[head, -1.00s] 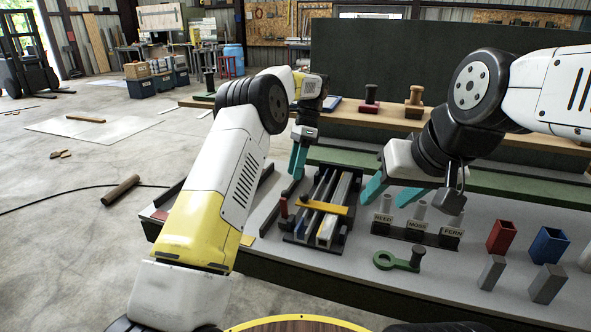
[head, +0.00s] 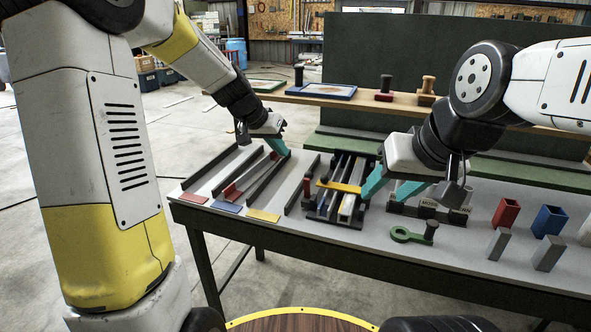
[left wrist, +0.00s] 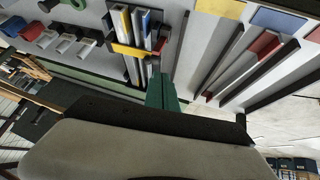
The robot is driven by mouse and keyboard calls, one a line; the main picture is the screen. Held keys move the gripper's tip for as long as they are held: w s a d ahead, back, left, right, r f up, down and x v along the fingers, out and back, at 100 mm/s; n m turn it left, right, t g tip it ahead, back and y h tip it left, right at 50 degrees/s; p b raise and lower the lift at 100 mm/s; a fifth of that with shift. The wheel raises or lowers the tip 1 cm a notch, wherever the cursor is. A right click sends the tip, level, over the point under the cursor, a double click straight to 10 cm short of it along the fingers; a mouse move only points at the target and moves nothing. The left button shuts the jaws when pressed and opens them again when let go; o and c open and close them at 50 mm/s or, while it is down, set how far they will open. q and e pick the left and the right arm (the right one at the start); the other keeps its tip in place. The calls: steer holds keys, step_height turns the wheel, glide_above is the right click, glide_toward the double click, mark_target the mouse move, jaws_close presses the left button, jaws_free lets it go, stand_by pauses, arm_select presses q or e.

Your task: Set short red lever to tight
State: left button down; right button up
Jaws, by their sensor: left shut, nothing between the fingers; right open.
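A small red upright lever (head: 307,188) stands at the left side of a dark fixture (head: 318,216) that holds rails under a yellow crossbar (head: 340,187). I cannot read any tight mark near it. My left gripper (head: 283,150) is shut and empty, up and left of the lever, over the back of the lanes. In the left wrist view its teal fingers (left wrist: 163,93) are together, pointing toward the fixture, with the yellow crossbar (left wrist: 130,50) beyond. My right gripper (head: 390,188) is open, just right of the fixture, partly in front of the labelled stand.
Lanes with dark dividers end in red (head: 195,198), blue (head: 227,206) and yellow (head: 263,215) pads. A red bar (head: 233,191) lies in one lane. Right are a green ring-ended piece (head: 403,234), red box (head: 505,211) and blue box (head: 549,221). A wooden shelf (head: 455,112) runs behind.

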arm_select(q)
glide_toward(306, 173)
steer(key=x, duration=0.6)
steer(key=shift+f, duration=0.5)
steer(key=shift+w+d+f, duration=0.3)
steer(key=shift+w+d, duration=0.2)
steer(key=shift+w, duration=0.05)
steer(key=shift+s, duration=0.1)
